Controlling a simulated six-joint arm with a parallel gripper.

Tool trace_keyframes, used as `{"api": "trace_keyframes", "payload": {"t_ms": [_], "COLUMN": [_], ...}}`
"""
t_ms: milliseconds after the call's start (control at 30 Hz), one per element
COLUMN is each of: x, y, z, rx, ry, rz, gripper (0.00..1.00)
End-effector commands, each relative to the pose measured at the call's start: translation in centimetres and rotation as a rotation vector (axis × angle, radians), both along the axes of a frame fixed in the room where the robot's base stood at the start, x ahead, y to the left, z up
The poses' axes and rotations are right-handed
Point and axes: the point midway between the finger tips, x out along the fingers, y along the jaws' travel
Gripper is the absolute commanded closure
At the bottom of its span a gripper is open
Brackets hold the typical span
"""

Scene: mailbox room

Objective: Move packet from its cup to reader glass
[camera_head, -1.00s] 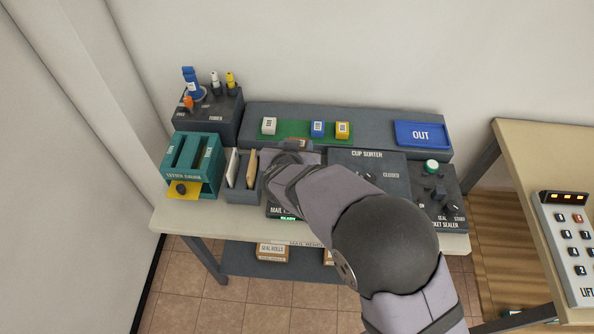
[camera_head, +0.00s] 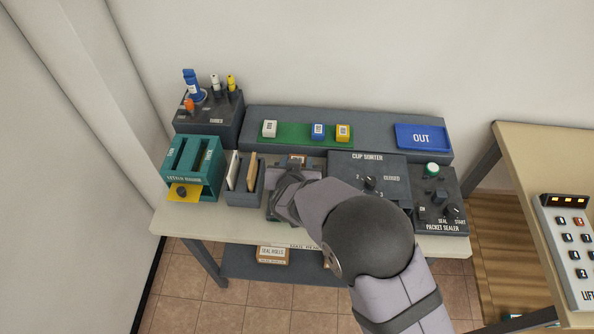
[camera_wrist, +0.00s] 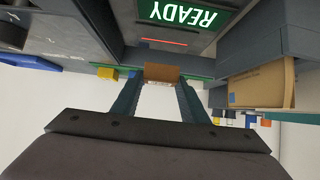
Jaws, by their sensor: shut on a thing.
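My gripper (camera_wrist: 162,90) is shut on the small brown packet (camera_wrist: 162,73), held between the teal fingertips in the wrist view. The mail reader's green READY display (camera_wrist: 186,12) shows upside down just above the packet there. In the head view my gripper (camera_head: 287,185) is over the mail reader, between the envelope rack and the clip sorter, and hides most of the reader, including its glass. A small brown patch (camera_head: 297,159) shows just behind my gripper; I cannot tell whether it is the packet or its cup. I cannot tell whether the packet touches anything below.
The envelope rack (camera_head: 245,197) stands close on the left, and the clip sorter (camera_head: 345,170) close on the right. The packet sealer (camera_head: 455,215) is farther right. A green strip (camera_head: 292,131) with several blocks and the blue OUT tray (camera_head: 422,126) are behind.

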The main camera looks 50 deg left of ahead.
Motion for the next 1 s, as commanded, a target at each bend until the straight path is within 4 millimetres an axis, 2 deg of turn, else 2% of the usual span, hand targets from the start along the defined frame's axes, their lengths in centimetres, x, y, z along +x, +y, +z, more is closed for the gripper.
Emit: {"api": "trace_keyframes", "payload": {"t_ms": [133, 433, 933, 967, 1000], "x": [0.0, 0.0, 0.0, 0.0, 0.0], "y": [0.0, -0.1, 0.0, 0.0, 0.0], "z": [-0.5, -3.8, -4.6, -4.5, -4.5], "rx": [-0.002, -0.002, 0.0, 0.0, 0.0], "ry": [0.0, 0.0, 0.0, 0.0, 0.0], "rz": [0.0, 0.0, 0.0, 0.0, 0.0], "gripper": [0.86, 0.86, 0.86, 0.55, 0.46]}}
